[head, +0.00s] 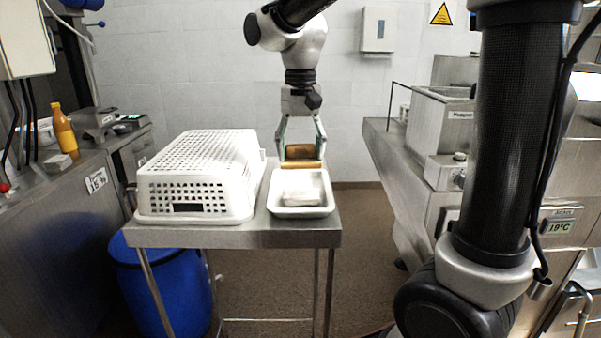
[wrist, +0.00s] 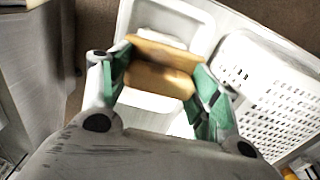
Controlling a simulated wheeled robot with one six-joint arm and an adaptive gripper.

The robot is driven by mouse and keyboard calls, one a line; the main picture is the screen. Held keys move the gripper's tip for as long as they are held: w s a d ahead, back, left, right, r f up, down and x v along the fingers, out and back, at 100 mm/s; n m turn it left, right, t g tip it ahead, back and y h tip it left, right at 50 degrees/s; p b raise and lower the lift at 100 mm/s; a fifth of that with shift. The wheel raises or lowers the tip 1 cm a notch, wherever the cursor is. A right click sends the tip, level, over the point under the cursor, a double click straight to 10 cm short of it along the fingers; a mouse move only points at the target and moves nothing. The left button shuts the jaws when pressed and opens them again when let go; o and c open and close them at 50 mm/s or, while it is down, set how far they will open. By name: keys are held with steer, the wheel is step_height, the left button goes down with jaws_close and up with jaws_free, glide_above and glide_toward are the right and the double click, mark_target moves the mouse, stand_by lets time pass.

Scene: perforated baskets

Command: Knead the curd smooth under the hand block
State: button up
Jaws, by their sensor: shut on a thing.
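My gripper (head: 302,150) is shut on a tan wooden hand block (head: 301,164). In the wrist view the block (wrist: 160,68) sits between the green-padded fingers. The curd (head: 301,187) is a white slab in a shallow white tray (head: 303,211) on the steel table. The block is at the far side of the tray, over or behind the curd's far edge; I cannot tell whether it touches. In the wrist view the curd (wrist: 168,22) shows partly beyond the block, which hides the rest of it.
A white perforated basket (head: 200,172) stands upside down on the table, close left of the tray. The steel table's (head: 240,236) front strip is bare. A blue barrel (head: 160,285) stands below. Steel equipment (head: 440,125) is at right, a counter with an orange bottle (head: 64,132) at left.

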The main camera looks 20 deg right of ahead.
steer(key=shift+f, duration=2.95)
steer(key=shift+f, duration=0.55)
steer(key=shift+r, duration=3.55)
steer(key=shift+d+f, duration=0.1)
